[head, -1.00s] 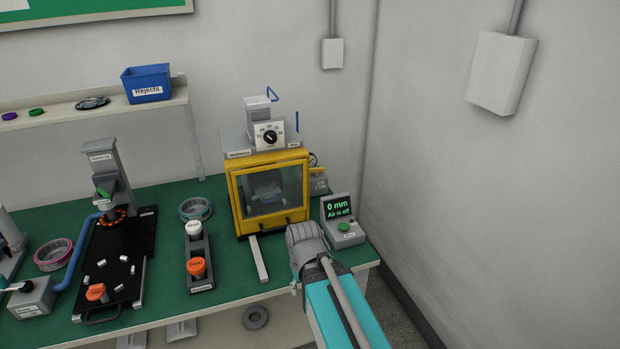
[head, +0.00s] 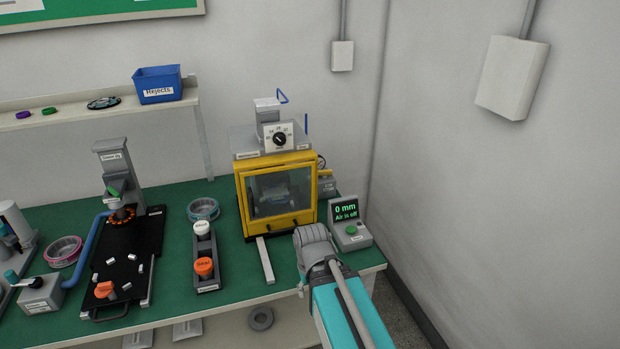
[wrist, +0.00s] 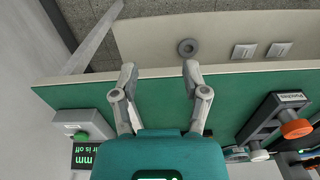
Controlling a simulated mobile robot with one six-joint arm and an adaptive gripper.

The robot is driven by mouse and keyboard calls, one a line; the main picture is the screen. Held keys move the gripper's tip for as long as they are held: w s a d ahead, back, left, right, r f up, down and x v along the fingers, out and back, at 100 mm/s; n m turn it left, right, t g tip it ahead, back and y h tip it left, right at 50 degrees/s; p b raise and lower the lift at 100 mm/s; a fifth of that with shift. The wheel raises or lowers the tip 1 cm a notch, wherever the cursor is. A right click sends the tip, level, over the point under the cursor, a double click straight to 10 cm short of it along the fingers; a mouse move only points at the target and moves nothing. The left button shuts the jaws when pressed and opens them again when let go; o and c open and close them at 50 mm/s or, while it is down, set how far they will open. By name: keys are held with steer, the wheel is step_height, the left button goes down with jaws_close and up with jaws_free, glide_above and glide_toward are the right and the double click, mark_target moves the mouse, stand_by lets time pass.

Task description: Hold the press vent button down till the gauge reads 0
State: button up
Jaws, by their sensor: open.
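The yellow-framed press (head: 277,205) stands at the back right of the green bench, its clear door shut. A grey box (head: 325,186) with a yellow part sits behind its right side, partly hidden. I cannot make out a gauge reading or a vent button there. A small control box (head: 349,233) right of the press has a green button (head: 352,229) and a screen (head: 346,211) reading "0 mm Air is off". My gripper (wrist: 159,70) is open and empty over the bench's front edge in the wrist view.
A grey bar (head: 265,261) lies in front of the press. A holder with white and orange knobs (head: 206,268) stands left of it. A black fixture plate (head: 130,255) is farther left. A wall bounds the right side.

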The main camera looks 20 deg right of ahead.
jaws_close()
stand_by(1.3)
